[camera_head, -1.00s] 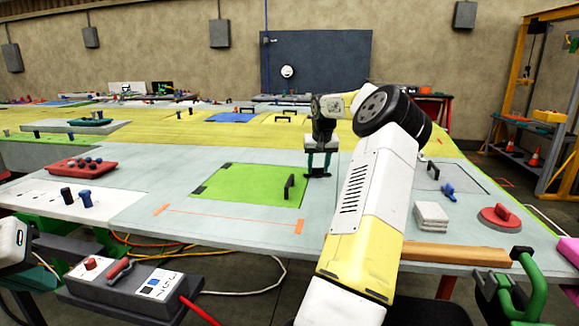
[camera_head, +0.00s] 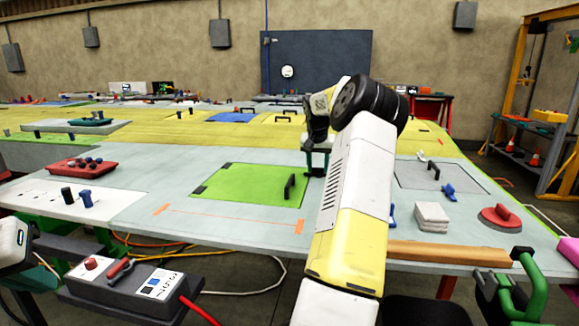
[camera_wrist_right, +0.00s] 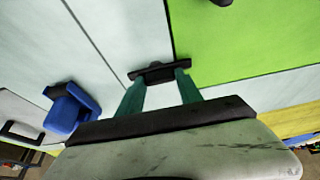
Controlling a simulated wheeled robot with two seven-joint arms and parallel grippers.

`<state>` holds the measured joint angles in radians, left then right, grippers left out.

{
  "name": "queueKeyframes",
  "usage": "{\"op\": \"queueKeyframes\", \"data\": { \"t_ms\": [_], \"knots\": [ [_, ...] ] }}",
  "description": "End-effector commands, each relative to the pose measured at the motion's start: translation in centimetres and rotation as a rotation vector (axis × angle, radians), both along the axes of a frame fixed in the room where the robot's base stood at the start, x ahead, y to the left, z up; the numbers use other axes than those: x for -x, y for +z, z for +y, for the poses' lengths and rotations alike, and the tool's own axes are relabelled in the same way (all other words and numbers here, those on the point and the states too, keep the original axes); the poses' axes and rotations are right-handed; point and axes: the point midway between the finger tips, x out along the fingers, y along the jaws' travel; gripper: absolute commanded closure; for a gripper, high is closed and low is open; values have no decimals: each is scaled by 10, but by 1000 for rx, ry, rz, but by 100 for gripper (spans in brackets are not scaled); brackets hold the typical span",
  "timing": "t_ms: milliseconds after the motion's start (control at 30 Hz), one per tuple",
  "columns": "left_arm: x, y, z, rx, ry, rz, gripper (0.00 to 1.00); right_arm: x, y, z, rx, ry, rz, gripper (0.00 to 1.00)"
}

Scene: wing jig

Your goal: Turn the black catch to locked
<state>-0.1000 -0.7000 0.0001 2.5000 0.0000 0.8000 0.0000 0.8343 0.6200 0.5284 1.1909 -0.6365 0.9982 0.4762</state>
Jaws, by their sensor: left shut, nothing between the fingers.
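The black catch (camera_wrist_right: 155,70) is a short bar with a raised middle, on the pale panel beside the corner of the green panel (camera_head: 250,184). In the wrist view its bar lies crosswise at the tips of my right gripper (camera_wrist_right: 160,83). The two teal fingers stand apart, and the bar's ends reach slightly past them. In the head view my right gripper (camera_head: 316,164) points down just right of the green panel and mostly hides the catch. My left gripper (camera_head: 14,245) shows only as a white part at the left edge, away from the catch; its fingers are not clear.
A black handle (camera_head: 289,187) stands on the green panel, close to my right gripper. Blue catches (camera_head: 448,191), a stack of pale pads (camera_head: 431,216) and a red disc (camera_head: 499,217) lie to the right. A grey control box (camera_head: 125,285) is at the front left.

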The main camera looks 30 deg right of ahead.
Motion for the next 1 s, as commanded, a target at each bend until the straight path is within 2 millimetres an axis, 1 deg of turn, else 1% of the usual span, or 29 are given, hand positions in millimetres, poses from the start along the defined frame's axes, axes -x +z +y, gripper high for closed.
{"op": "queueKeyframes", "data": {
  "t_ms": [33, 100, 367, 467, 567, 800, 900, 1000],
  "knots": [
    [0, 0, 0, 0, 0, 0, 100, 0, 1, 0, 0, -1, -2, 48],
    [0, 0, 0, 0, 0, 0, 100, 0, 1, 0, 0, -1, -2, 36],
    [0, 0, 0, 0, 0, 0, 100, 0, 1, 0, 0, 0, -1, 36],
    [0, 0, 0, 0, 0, 0, 100, 1, 4, 1, 2, 1, -1, 36],
    [0, 0, 0, 0, 0, 0, 100, 4, 15, 3, 3, 1, -1, 36],
    [0, 0, 0, 0, 0, 0, 100, 16, 53, 14, 3, 1, -3, 36],
    [0, 0, 0, 0, 0, 0, 100, 20, 64, 17, 2, 0, -1, 36],
    [0, 0, 0, 0, 0, 0, 100, 22, 71, 19, 1, 0, -2, 36]
  ]
}}
